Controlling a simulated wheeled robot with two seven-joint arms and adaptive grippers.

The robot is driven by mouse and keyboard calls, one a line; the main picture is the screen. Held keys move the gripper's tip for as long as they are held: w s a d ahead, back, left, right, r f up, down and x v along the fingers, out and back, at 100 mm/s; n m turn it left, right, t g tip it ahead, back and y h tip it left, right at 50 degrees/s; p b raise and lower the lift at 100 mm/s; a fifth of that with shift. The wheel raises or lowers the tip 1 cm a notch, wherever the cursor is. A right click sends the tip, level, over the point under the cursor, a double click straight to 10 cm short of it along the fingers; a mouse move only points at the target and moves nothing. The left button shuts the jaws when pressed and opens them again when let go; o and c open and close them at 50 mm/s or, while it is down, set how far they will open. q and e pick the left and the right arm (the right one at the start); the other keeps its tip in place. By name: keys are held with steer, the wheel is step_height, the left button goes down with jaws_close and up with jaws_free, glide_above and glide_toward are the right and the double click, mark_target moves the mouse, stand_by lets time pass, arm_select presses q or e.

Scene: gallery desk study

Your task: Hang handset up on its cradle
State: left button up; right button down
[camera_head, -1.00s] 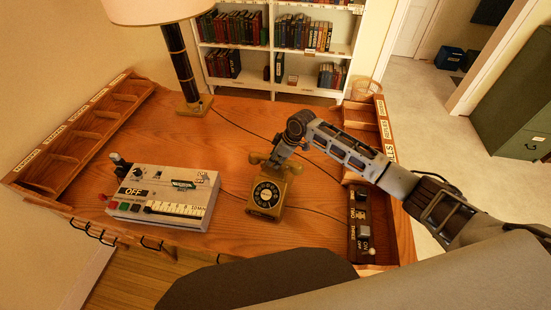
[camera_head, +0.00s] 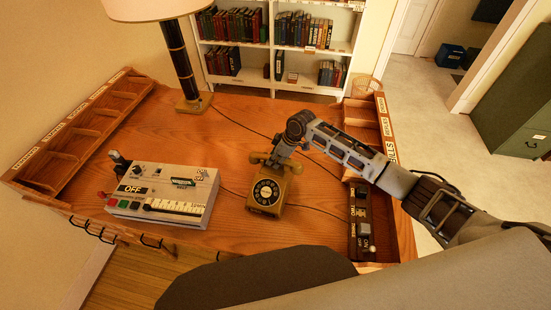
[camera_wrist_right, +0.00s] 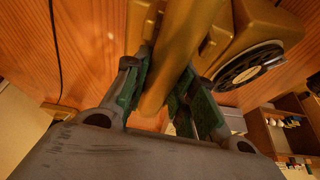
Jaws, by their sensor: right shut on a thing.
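A brass-coloured rotary telephone (camera_head: 267,193) with a black dial stands on the desk. My right gripper (camera_head: 276,160) is at the top of the telephone. In the right wrist view, my right gripper (camera_wrist_right: 165,95) has its green-padded fingers shut on the brass handset (camera_wrist_right: 175,65). The handset lies close over the telephone body, which shows in that view with its dial (camera_wrist_right: 248,65). I cannot tell whether the handset rests on the cradle, as the gripper partly hides the contact. My left gripper is not in view.
A white control box (camera_head: 163,193) with a slider and buttons stands left of the telephone. A lamp (camera_head: 185,65) stands at the back left. A wooden rack (camera_head: 80,125) lines the left edge. A switch panel (camera_head: 361,225) sits at the right. The desk middle is clear.

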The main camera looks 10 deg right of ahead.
steer(key=c, duration=1.1)
jaws_free()
steer(key=v, duration=1.2)
